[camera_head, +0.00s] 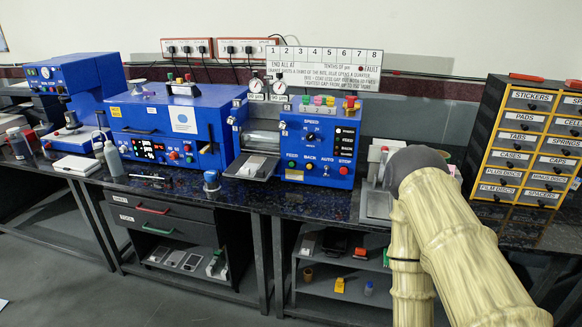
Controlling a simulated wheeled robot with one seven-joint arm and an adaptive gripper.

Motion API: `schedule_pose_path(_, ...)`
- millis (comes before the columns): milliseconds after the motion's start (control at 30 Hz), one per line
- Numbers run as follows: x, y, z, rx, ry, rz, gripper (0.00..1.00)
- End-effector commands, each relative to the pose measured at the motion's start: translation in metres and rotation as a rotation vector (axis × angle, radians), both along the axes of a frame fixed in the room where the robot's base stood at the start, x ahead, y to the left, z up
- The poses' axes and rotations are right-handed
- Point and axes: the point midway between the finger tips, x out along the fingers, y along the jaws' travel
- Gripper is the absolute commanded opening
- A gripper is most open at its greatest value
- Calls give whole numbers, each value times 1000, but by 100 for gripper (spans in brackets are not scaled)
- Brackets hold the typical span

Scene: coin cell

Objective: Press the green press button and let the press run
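A blue machine with a round gauge and an upright frame (88,76), which looks like the press, stands at the far left of the bench. Small controls (47,88) show on its front, too small to tell whether one is a green button. A green button (292,165) shows on the blue machine with the FEED, BACK, AUTO and STOP labels. My arm rises from the lower right, its grey joint over the bench's right part. My gripper is not visible; it is hidden behind the arm or out of frame.
A wide blue machine (196,110) with a lit display stands between the press and the labelled machine. A white box (78,165) and a bottle (113,158) stand near the press. A yellow-fronted drawer cabinet (535,122) stands at right. Open floor (140,290) lies before the benches.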

Motion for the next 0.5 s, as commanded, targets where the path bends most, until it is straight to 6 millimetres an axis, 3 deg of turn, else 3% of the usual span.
schedule_pose_path(33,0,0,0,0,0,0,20)
schedule_pose_path(133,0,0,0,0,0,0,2)
schedule_pose_path(167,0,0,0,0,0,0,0)
schedule_pose_path(500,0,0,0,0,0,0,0)
